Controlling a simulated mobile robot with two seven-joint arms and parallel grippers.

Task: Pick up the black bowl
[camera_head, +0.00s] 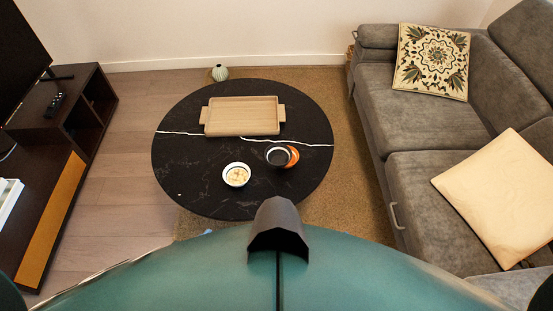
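A small black bowl (278,157) with a pale rim is on the round black table (200,190), right of the table's middle. An orange-and-white round item (292,155) sits against its right side, partly hidden behind it; I cannot tell whether they are stacked. Neither gripper shows in the head view.
A white bowl (236,175) with pale contents stands left of the black bowl. A wooden tray (242,116) lies behind them. A grey sofa (420,130) is on the right, a dark TV stand (60,120) on the left. Wooden floor is free left of the table.

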